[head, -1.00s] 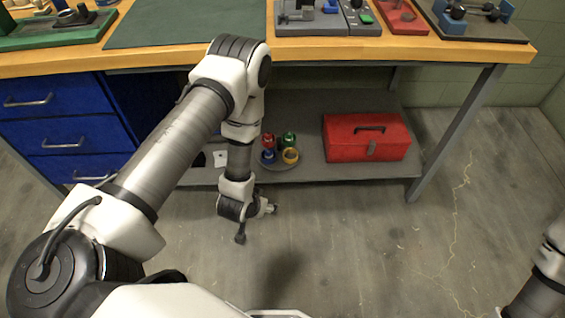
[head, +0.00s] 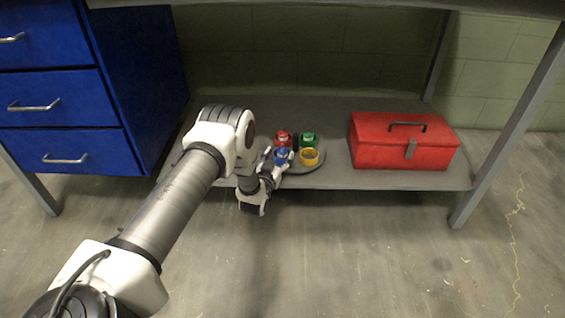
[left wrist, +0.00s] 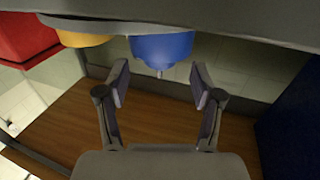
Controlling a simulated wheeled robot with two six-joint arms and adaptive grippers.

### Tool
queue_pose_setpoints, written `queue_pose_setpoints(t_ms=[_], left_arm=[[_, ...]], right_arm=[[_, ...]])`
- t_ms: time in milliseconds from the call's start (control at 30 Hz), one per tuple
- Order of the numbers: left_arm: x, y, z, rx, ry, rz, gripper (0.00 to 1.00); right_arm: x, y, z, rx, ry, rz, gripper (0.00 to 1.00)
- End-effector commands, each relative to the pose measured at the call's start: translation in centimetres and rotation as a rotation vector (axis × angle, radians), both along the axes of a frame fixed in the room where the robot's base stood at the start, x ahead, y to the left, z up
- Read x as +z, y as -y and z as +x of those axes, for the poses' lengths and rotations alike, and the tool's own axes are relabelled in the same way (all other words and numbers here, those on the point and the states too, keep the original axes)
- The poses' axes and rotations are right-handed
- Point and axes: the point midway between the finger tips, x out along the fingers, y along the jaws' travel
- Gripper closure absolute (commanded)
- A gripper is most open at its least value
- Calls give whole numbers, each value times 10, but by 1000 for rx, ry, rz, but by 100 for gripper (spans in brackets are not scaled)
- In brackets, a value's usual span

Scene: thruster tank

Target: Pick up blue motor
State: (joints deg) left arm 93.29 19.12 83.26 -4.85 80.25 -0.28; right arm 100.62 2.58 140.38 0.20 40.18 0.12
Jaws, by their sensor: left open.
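The blue motor (head: 282,155) stands on a round grey tray (head: 313,168) on the low shelf under the bench. In the left wrist view, which looks inverted, the blue motor (left wrist: 160,47) is ahead of the fingers, with a thin shaft pointing down in the picture. My left gripper (head: 274,164) is open and empty, at the tray's front left, close to the motor. In the left wrist view its fingers (left wrist: 160,84) are spread, one to each side of the motor's line, and I see no contact. My right gripper is not in view.
A red motor (head: 283,138), a green motor (head: 309,139) and a yellow one (head: 309,156) crowd around the blue motor. A red toolbox (head: 403,142) stands to the right. Blue drawers (head: 60,110) are at the left, and the bench top (head: 350,7) hangs above.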

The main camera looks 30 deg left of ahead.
Motion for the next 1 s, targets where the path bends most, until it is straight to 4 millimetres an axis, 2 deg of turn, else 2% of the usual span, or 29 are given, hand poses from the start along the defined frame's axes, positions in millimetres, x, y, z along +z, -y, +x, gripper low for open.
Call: queue_pose_setpoints(t_ms=[33, 100, 333, 367, 400, 533, 567, 867, 1000], left_arm=[[-7, -2, 9, 0, 3, 1, 34], [-5, -4, 18, 0, 2, 0, 34], [-1, -5, 22, 0, -2, 0, 34], [-1, -5, 22, 0, -3, -1, 37], [-1, -5, 22, 0, -3, -1, 51], [-1, -5, 22, 0, -3, -1, 98], [-1, -5, 22, 0, -3, -1, 100], [0, -5, 22, 0, -2, -1, 100], [9, -5, 22, 0, -2, -1, 100]], right_arm=[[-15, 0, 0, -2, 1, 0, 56], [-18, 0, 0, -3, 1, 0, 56], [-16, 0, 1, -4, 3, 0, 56], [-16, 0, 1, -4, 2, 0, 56], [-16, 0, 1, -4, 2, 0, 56], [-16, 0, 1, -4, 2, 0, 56], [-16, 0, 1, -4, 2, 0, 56], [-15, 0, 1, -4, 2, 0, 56], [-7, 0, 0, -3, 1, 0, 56]])
